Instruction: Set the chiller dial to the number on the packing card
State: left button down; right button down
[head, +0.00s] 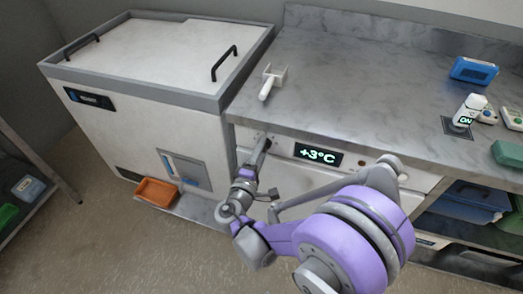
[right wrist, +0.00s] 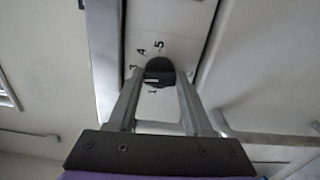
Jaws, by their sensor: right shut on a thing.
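The chiller dial (right wrist: 158,68) is a dark round knob on a pale panel in the right wrist view. Printed numbers lie around it; I can make out 5, 4, 3 and 1. A light mark crosses the knob, but I cannot tell which number it points to. My right gripper (right wrist: 159,84) is shut on the dial, a finger on each side. In the head view my right gripper (head: 264,143) reaches the chiller front left of the lit display (head: 319,154), which reads +3°C. I cannot make out a packing card. My left gripper is not in view.
A white chest freezer (head: 150,45) stands left, with an orange tray (head: 155,193) below its front. The counter's middle is clear.

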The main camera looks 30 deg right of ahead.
jog(key=shift+m, duration=0.4)
jog(key=shift+c, duration=1.7)
grip_release()
jog(key=shift+s+a, duration=0.1)
jog(key=v, duration=1)
jog(key=shift+s+a+p, duration=0.2)
jog(key=shift+s+p, duration=0.05)
jog(key=shift+p, duration=0.05)
